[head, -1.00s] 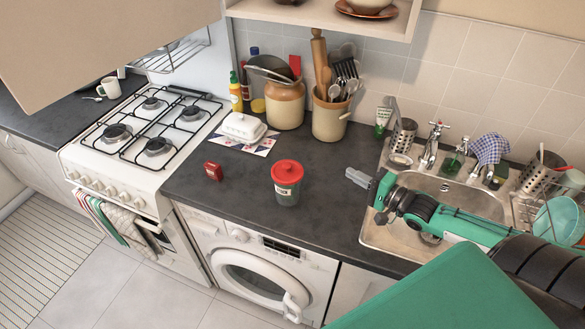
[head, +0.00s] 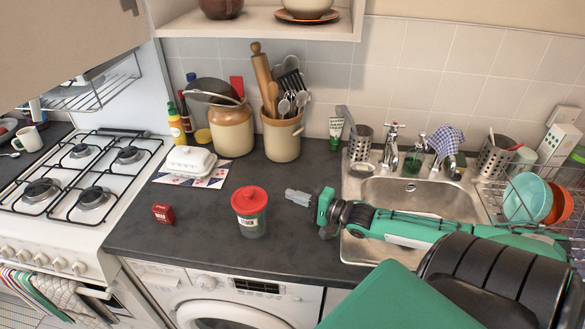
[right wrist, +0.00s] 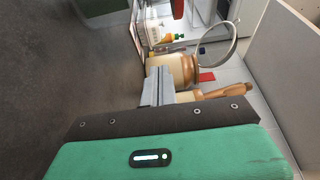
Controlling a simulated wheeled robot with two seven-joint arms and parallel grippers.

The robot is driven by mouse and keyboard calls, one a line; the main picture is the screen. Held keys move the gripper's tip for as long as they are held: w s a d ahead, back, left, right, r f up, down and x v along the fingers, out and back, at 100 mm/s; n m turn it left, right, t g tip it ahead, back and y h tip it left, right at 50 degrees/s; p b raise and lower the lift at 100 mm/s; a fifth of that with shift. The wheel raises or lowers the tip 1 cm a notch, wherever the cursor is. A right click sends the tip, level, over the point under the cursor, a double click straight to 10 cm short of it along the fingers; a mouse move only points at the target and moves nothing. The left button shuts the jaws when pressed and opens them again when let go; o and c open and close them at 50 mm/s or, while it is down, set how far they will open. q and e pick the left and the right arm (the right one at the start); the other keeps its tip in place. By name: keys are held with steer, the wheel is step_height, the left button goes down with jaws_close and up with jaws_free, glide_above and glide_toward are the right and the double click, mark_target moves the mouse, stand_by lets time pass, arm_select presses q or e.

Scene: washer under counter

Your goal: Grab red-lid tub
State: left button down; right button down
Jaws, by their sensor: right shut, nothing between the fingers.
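The red-lid tub (head: 250,212) stands upright on the dark counter, in front of the crocks. It has a red lid and a see-through greenish body with a pale label. My right gripper (head: 289,196) is just right of the tub, apart from it, at about lid height in the picture and pointing left. Its grey fingers are shut and empty. They also show in the right wrist view (right wrist: 158,75). A dark green shape and a dark red shape at the top edge there are cut off; I cannot tell if they are the tub. My left gripper is out of view.
A red tin (head: 163,214) and a white butter dish (head: 189,160) sit left of the tub. Two crocks (head: 231,130) stand behind, one with utensils. The sink (head: 415,190) is right, under my arm. The counter's front edge lies close before the tub.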

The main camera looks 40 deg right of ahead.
steer(key=x, duration=0.4)
steer(key=shift+w+a+r+p, duration=0.15)
steer(key=shift+w+p, duration=0.25)
steer(key=p+x, duration=0.1)
steer(key=x, duration=0.2)
steer(key=shift+w+a, duration=0.15)
steer(key=shift+w, duration=0.25)
steer(key=shift+s+a+p, duration=1)
steer(key=shift+s+a, duration=0.4)
steer(key=shift+a, duration=0.1)
